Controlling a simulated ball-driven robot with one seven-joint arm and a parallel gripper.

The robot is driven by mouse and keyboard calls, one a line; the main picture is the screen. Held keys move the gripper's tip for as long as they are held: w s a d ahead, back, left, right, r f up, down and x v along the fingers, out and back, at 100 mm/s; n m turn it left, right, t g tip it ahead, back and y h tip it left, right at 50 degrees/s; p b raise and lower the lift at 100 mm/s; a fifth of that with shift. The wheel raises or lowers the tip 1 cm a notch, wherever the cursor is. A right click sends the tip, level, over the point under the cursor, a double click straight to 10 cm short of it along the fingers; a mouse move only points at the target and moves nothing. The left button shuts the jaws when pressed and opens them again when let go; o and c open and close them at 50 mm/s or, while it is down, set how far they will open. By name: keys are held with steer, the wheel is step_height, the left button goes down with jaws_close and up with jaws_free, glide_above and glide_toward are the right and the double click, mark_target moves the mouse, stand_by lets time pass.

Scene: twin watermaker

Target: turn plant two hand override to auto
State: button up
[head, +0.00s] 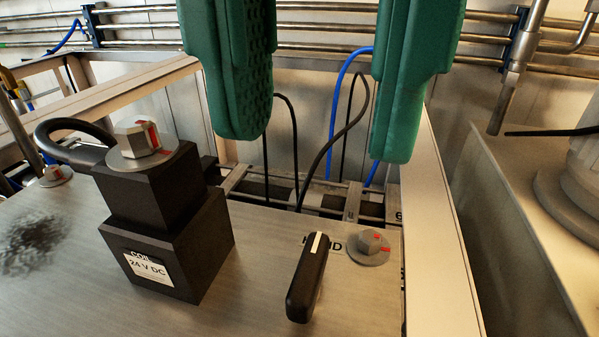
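The black hand override knob (305,285) stands on the metal plate at the lower middle. Its white pointer mark is at its upper end, against the HAND lettering (333,243), which the knob partly covers. No AUTO lettering shows. My gripper (315,145) reaches in from the top with two green fingers spread wide apart. It is open with nothing between the fingers, and its tips appear above the knob in the picture, apart from it. Which plant this knob belongs to cannot be read.
A black coil block (165,230) labelled 24 V DC rises on the left, topped by a red-marked hex nut (138,140). Another red-marked bolt (369,243) sits close right of the knob. Cables hang behind. A pale frame rail (448,240) runs along the right.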

mark_target(309, 262)
step_height(309, 262, down, 8)
steer(key=shift+r, duration=0.1)
steer(key=shift+c, duration=0.4)
jaws_close()
